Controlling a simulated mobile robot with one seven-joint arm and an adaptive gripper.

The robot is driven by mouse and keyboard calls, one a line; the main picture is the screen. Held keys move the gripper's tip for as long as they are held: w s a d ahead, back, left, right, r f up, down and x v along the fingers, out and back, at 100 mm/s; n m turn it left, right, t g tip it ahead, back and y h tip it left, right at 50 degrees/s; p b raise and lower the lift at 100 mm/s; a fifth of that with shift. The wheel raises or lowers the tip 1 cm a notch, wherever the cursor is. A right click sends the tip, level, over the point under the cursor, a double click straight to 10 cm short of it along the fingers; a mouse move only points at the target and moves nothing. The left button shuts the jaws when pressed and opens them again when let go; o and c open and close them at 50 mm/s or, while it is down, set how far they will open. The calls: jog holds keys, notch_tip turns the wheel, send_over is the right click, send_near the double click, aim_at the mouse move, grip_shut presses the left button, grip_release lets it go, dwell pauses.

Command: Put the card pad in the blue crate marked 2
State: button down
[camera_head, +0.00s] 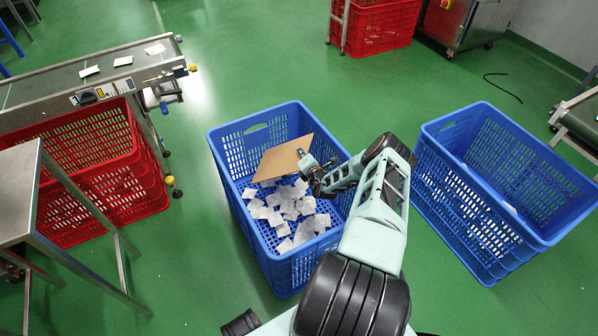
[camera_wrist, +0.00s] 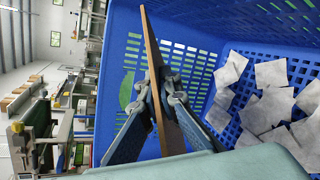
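The card pad (camera_head: 280,160) is a flat brown board. My gripper (camera_head: 304,159) is shut on its right edge in the head view. The pad is tilted inside the opening of the middle blue crate (camera_head: 290,276), toward its far end, above several white teabags. In the wrist view the pad (camera_wrist: 152,50) shows edge-on between both fingers of my gripper (camera_wrist: 166,88), with the blue crate wall (camera_wrist: 205,28) behind it. Whether the pad touches the crate cannot be told. No number can be read on either blue crate.
Several teabags (camera_head: 284,212) lie on the middle crate's floor. A second blue crate (camera_head: 450,205) stands to the right. Red crates (camera_head: 145,190) and a conveyor (camera_head: 50,95) are at the left. Green floor is clear behind the middle crate.

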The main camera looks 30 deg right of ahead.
jog(key=shift+f+b, duration=0.85)
jog(key=shift+f, duration=1.3)
jog(key=shift+f+b, duration=0.65)
jog(key=shift+f, duration=0.05)
jog(key=c, duration=2.2)
grip_release()
jog(key=shift+o, duration=0.2)
jog(key=shift+r, duration=0.1)
jog(key=r+p+v, duration=0.1)
jog(key=p+v, duration=0.3)
jog(key=v, duration=0.4)
jog(key=shift+w+p, duration=0.2)
jog(key=shift+p, duration=0.2)
